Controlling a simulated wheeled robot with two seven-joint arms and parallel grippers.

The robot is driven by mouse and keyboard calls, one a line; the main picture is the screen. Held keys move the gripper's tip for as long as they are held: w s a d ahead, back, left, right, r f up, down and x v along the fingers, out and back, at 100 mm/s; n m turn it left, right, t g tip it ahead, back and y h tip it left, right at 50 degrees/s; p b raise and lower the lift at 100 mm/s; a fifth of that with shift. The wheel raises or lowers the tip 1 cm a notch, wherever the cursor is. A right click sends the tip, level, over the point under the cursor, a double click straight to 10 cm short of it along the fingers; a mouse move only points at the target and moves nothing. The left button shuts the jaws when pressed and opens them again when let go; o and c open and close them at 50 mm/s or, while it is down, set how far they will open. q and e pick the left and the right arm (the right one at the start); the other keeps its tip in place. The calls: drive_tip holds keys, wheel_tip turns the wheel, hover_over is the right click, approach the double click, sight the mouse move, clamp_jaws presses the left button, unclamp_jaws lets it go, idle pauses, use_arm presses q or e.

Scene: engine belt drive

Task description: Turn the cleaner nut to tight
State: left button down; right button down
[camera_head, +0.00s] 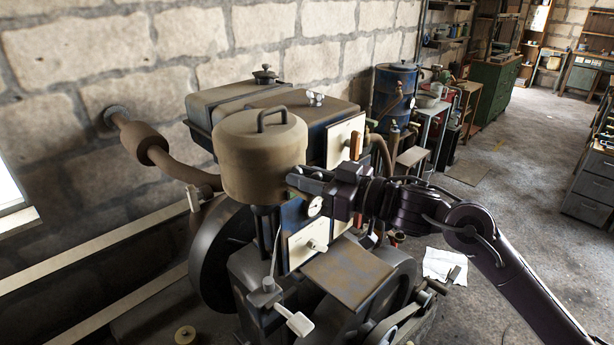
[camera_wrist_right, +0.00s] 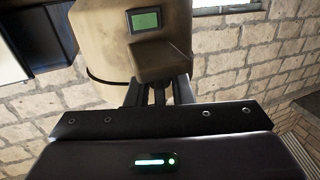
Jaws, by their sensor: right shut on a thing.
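In the right wrist view the fingers (camera_wrist_right: 157,93) are close together under a brown block (camera_wrist_right: 160,62) that juts from the cleaner (camera_wrist_right: 110,35). The gripper is shut on a small part there, apparently the cleaner nut, which the fingers mostly hide. I cannot tell how the nut is turned. A green display (camera_wrist_right: 145,20) sits above the block. My left gripper is out of view.
A dial gauge (camera_head: 314,207) is just below my right gripper. A cream panel (camera_head: 307,243) and a rusty flat plate (camera_head: 348,271) are lower on the engine. An exhaust pipe (camera_head: 185,172) runs left to the stone wall.

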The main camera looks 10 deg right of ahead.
drive_tip(key=shift+a+m+t+h, duration=0.1)
drive_tip(key=shift+m+t+h, duration=0.7)
drive_tip(key=shift+t+h, duration=0.1)
drive_tip(key=shift+m+t+h, duration=0.8)
drive_tip(key=shift+m+h, duration=0.1)
drive_tip(key=shift+h, duration=0.2)
drive_tip(key=c, duration=1.6)
unclamp_jaws()
drive_tip(key=b+v, duration=0.2)
drive_tip(key=v, duration=0.5)
drive_tip(key=shift+s+d, duration=0.3)
